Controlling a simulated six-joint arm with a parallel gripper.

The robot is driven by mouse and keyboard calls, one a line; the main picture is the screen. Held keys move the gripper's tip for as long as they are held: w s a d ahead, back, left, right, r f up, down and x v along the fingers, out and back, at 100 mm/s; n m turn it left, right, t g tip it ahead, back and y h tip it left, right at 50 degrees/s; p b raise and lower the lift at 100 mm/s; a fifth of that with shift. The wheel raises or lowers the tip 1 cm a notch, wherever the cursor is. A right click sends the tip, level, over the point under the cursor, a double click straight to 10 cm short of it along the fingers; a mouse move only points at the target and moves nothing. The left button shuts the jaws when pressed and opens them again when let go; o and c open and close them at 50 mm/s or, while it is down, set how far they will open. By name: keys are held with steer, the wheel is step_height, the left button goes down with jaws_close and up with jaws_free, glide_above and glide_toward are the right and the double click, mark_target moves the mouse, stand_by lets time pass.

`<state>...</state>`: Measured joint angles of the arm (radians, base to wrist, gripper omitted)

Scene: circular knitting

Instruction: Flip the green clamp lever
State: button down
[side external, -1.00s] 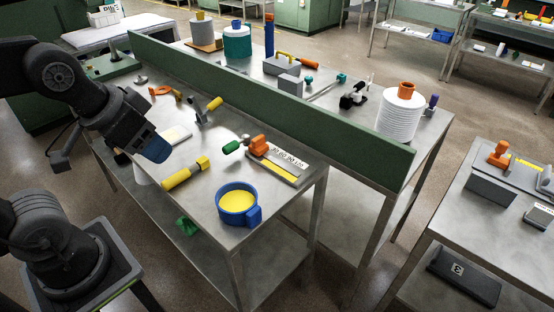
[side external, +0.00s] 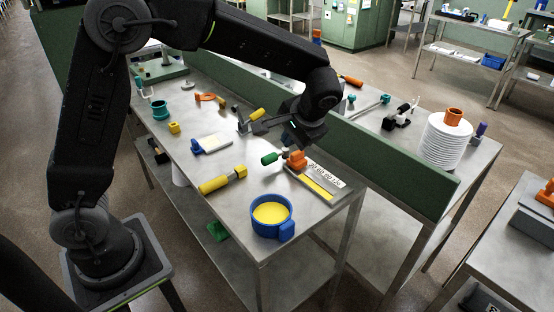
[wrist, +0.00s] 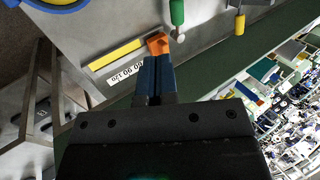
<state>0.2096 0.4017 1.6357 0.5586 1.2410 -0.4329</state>
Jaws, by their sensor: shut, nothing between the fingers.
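The green clamp lever (side external: 269,159) is a short green handle beside an orange block (side external: 297,160) on the right part of the metal table. In the wrist view the green lever (wrist: 177,12) is at the top, with a pale ball at its lower end. The orange block (wrist: 158,44) is just beyond my fingertips. My gripper (wrist: 157,60) has blue fingers, shut together and empty. In the side view my arm reaches over the table from the left and its end hangs above the clamp. Whether the fingertips touch the orange block cannot be told.
A ruled plate with a yellow strip (side external: 318,185) lies beside the clamp. A blue cup (side external: 272,228) with yellow contents and a yellow cylinder (side external: 215,185) are nearer the front. A long green barrier (side external: 395,175) runs behind. A yellow-handled tool (side external: 257,114) lies left of my gripper.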

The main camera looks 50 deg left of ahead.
mark_target(276, 156)
steer(key=shift+y, duration=0.8)
steer(key=w+a+f, duration=0.1)
steer(key=a+f, duration=0.1)
steer(key=f, duration=0.2)
steer(key=w+a+f, duration=0.1)
steer(key=f, duration=0.3)
steer(key=w+a+f, duration=0.1)
steer(key=a+f, duration=0.1)
steer(key=f, duration=0.2)
steer(key=shift+w+a+f, duration=0.15)
steer(key=shift+a+f, duration=0.3)
steer(key=shift+a, duration=0.45)
steer(key=shift+a+f, duration=0.15)
steer(key=shift+a, duration=0.45)
steer(key=shift+a+f, duration=0.2)
steer(key=shift+a, duration=0.45)
steer(key=shift+a, duration=0.1)
